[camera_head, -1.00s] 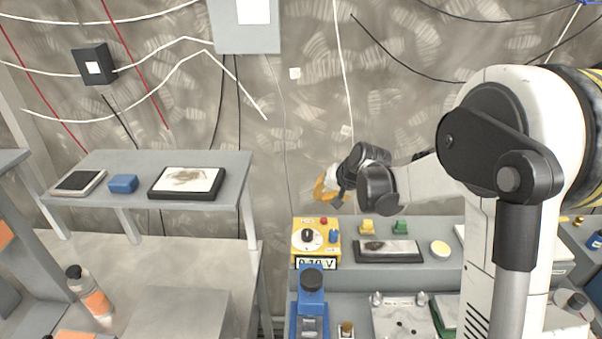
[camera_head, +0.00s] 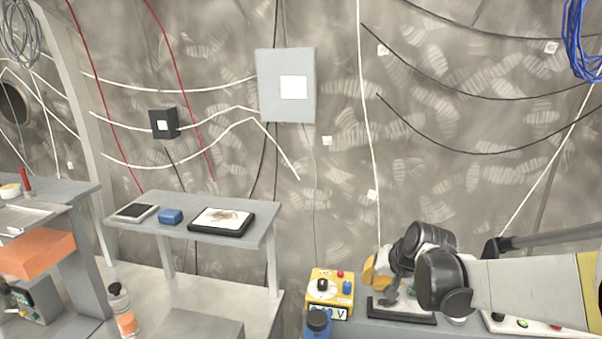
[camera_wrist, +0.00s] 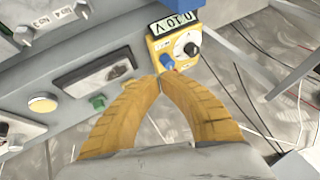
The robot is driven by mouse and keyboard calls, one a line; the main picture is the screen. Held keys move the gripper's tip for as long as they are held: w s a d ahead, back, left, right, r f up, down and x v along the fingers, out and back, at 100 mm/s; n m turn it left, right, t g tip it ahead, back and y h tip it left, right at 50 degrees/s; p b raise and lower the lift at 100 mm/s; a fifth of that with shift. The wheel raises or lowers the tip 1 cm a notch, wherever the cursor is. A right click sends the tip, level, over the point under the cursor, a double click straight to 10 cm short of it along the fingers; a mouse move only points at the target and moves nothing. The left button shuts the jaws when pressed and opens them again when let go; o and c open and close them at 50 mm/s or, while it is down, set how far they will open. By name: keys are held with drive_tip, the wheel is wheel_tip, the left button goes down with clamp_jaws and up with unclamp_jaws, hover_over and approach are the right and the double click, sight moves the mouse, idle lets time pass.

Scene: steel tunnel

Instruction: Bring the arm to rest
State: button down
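My gripper (camera_head: 372,272) has yellow fingers and is at the end of my arm, which comes in from the right edge in the head view. It is over the back shelf of the right bench, just right of a yellow meter (camera_head: 318,288). In the wrist view the two curved fingers of my gripper (camera_wrist: 160,80) meet at their tips, with nothing seen between them. The meter also shows in the wrist view (camera_wrist: 168,52), just past the fingertips, with its dial and a display. I cannot tell whether the fingertips touch it.
A framed dark panel (camera_head: 402,312) lies under my gripper. A green block (camera_wrist: 97,102) and a round yellow-topped piece (camera_wrist: 42,104) are near it. Cables hang along the wall.

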drive_tip(key=s+d+n+h+b, duration=0.1)
drive_tip(key=s+b, duration=0.4)
drive_tip(key=s, duration=2.3)
drive_tip(key=shift+d+f+n+h, duration=0.15)
drive_tip(key=shift+f+n+h, duration=0.1)
drive_tip(key=shift+n+h, duration=0.7)
